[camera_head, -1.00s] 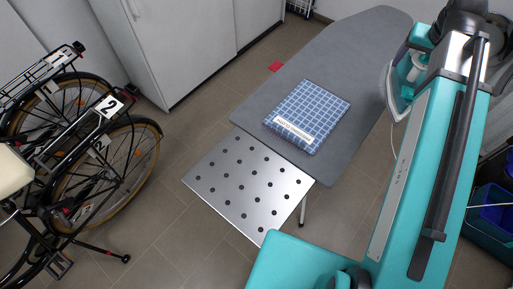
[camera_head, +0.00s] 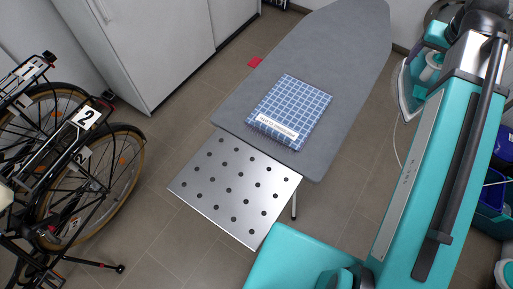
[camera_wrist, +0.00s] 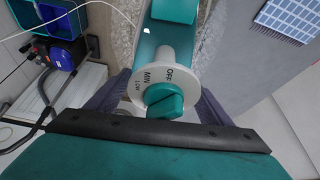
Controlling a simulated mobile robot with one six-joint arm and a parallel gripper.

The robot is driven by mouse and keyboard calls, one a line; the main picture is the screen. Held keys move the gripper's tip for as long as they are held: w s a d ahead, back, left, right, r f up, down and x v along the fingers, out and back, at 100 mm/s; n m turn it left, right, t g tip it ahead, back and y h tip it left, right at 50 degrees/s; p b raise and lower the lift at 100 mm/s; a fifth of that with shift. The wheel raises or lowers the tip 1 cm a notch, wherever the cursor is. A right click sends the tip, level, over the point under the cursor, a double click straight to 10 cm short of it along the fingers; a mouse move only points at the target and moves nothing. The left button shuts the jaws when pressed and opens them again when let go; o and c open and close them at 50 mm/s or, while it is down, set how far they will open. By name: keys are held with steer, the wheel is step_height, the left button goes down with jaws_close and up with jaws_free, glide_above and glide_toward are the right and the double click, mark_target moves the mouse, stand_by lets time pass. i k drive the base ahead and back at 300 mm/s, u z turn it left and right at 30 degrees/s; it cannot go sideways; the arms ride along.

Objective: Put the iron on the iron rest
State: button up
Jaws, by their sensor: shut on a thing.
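The iron (camera_head: 408,94) is at the right in the head view, with its pale soleplate edge-on and its teal and white body partly hidden by my arm. In the wrist view, its teal and white handle with a dial (camera_wrist: 165,78) sits between the dark fingers of my gripper (camera_wrist: 160,98), which is shut on it. The iron is held up, to the right of the grey ironing board (camera_head: 350,55). The iron rest (camera_head: 232,190), a silver plate with dark holes, is at the board's near end and is empty.
A folded blue checked cloth with a white label (camera_head: 290,112) lies on the board near the rest. Bicycles (camera_head: 75,190) stand at the left and a white cabinet (camera_head: 155,50) behind. A pale cord (camera_head: 397,145) hangs from the iron. Blue bins (camera_head: 495,190) are at the far right.

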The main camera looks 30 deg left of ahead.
mark_target(233, 181)
steer(key=z, duration=0.05)
steer(key=k, duration=2)
steer(key=u, duration=0.05)
